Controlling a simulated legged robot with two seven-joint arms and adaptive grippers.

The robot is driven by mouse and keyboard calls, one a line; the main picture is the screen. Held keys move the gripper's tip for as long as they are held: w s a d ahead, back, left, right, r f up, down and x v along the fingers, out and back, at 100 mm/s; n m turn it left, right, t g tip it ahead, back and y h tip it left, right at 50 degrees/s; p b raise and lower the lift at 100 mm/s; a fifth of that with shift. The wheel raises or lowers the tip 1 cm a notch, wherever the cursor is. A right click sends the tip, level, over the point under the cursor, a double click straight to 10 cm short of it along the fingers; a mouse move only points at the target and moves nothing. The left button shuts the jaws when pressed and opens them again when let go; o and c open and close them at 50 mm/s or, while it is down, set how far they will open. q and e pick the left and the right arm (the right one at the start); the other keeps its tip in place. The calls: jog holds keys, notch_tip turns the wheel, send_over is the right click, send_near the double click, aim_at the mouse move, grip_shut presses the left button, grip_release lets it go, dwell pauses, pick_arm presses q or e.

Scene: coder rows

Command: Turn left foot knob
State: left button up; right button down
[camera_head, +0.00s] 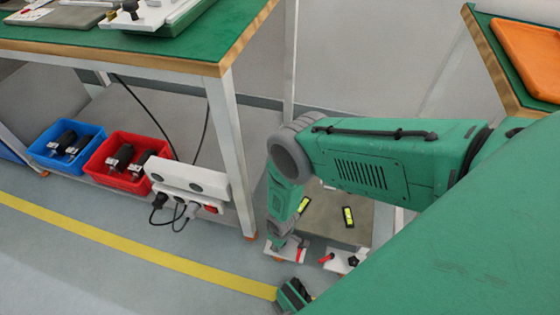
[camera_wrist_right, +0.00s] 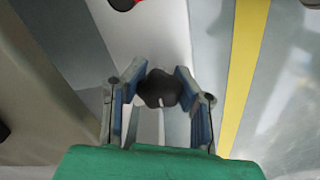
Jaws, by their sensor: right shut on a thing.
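In the right wrist view my right gripper (camera_wrist_right: 160,72) is shut on a black lobed knob (camera_wrist_right: 159,90), with one finger on each side. The knob sits over a white plate (camera_wrist_right: 152,38). In the head view my right arm reaches down to the left white foot plate (camera_head: 288,254), which carries a red lever (camera_head: 300,254). The gripper's fingers and the knob are mostly hidden there by the arm. A second white foot plate (camera_head: 345,262) to the right has a red lever (camera_head: 326,258) and a black knob (camera_head: 353,261).
A green-topped workbench (camera_head: 170,52) stands left. Below it are a blue bin (camera_head: 50,155), a red bin (camera_head: 105,175) and a white power strip (camera_head: 190,182) with cables. A yellow line (camera_head: 130,247) crosses the floor. An orange tray (camera_head: 530,60) lies on the right bench.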

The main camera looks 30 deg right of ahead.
jog(key=n, duration=0.3)
jog(key=shift+w+r+n, duration=0.1)
jog(key=shift+w+n, duration=0.1)
jog(key=shift+n, duration=2)
jog(key=c, duration=1.1)
grip_release()
jog(key=shift+d, duration=0.1)
